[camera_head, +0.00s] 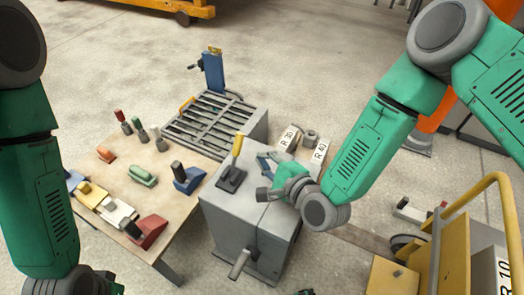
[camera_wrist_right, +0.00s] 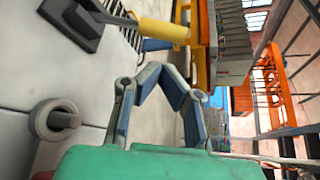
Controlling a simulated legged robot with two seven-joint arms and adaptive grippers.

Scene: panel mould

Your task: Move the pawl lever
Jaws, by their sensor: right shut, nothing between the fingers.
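A lever with a yellow handle (camera_head: 237,146) and a dark base plate (camera_head: 231,179) stands on top of a grey cabinet (camera_head: 222,212). In the right wrist view its yellow handle (camera_wrist_right: 163,31) and dark base (camera_wrist_right: 73,20) show at the top left. I cannot tell for sure that this is the pawl lever. My right gripper (camera_head: 268,160) is above the cabinet's back right part, to the right of the lever and apart from it. Its fingers (camera_wrist_right: 163,74) meet at the tips with nothing between them. My left arm shows at the left, but its fingers do not.
A grey bar handle (camera_head: 240,263) sticks out of the cabinet's front. A grey knob (camera_wrist_right: 55,120) is left of my right gripper. A table (camera_head: 108,172) with coloured blocks stands left, a slatted grate (camera_head: 208,122) behind. A yellow-framed cart (camera_head: 425,265) stands at lower right.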

